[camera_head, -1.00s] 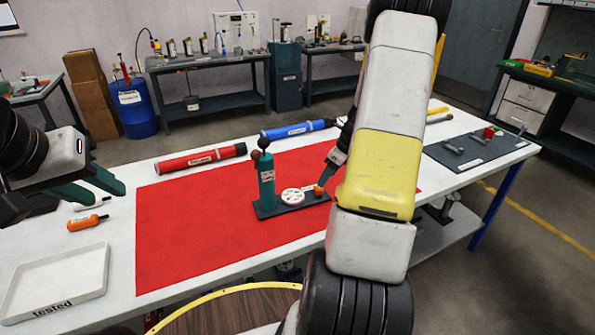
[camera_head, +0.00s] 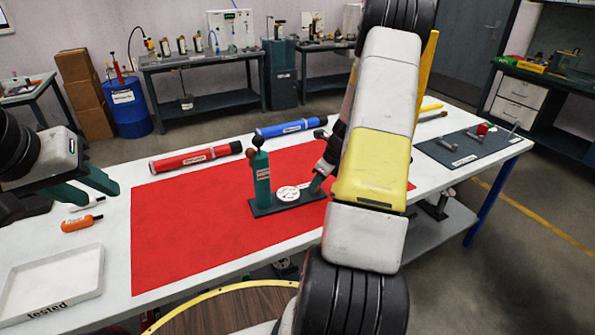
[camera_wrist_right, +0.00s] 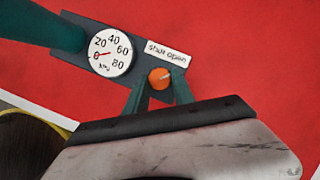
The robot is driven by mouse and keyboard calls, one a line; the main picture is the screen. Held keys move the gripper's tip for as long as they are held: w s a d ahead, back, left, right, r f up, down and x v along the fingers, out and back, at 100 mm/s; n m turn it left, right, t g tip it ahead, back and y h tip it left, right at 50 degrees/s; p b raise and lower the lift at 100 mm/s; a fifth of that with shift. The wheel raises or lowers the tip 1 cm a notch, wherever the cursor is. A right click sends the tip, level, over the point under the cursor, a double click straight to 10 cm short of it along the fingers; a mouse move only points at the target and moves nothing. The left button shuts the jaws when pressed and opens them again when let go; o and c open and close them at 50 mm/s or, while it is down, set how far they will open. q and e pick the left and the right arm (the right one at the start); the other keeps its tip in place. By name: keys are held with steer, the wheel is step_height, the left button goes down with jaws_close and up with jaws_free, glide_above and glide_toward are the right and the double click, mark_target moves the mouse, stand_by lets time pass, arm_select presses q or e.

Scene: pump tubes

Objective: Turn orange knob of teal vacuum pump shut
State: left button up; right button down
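The teal vacuum pump (camera_head: 262,182) stands upright on a dark base plate on the red mat, with a round white gauge (camera_head: 288,194) beside it. In the right wrist view the gauge (camera_wrist_right: 110,53) has its red needle near 0. The orange knob (camera_wrist_right: 159,78) sits beside a white label (camera_wrist_right: 167,52) reading "shut open". My right gripper (camera_head: 315,186) is down at the knob; in its wrist view the fingers (camera_wrist_right: 160,84) stand apart on either side of the knob. Contact is hard to tell. My left gripper (camera_head: 95,194) is open and empty above the table's left side.
A red tube (camera_head: 196,158) and a blue tube (camera_head: 291,128) lie behind the pump. A white tray (camera_head: 92,262) marked "tested" and an orange bottle (camera_head: 78,224) are at the left. A dark mat (camera_head: 440,152) with fittings is at the right. The red mat (camera_head: 190,230) is clear left of the pump.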

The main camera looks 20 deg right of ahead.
steer(key=shift+n, duration=0.4)
steer(key=n+g+y, duration=0.1)
steer(key=n, duration=0.2)
steer(key=shift+w+d, duration=0.15)
steer(key=n, duration=0.2)
steer(key=n+g, duration=0.2)
steer(key=n, duration=0.1)
steer(key=shift+w+n+y, duration=0.25)
steer(key=shift+n+y, duration=0.05)
steer(key=shift+y, duration=0.1)
steer(key=n, duration=0.2)
steer(key=n+g, duration=0.1)
steer(key=n, duration=0.1)
steer(key=shift+w+g, duration=0.2)
steer(key=shift+g, duration=0.1)
steer(key=shift+w+n+g+h, duration=0.1)
steer(key=shift+n+g+h, duration=0.45)
steer(key=shift+n, duration=1.65)
steer(key=shift+g+y, duration=0.25)
steer(key=shift+g, duration=0.1)
steer(key=c, duration=1.1)
jaws_free()
steer(key=shift+o, duration=0.2)
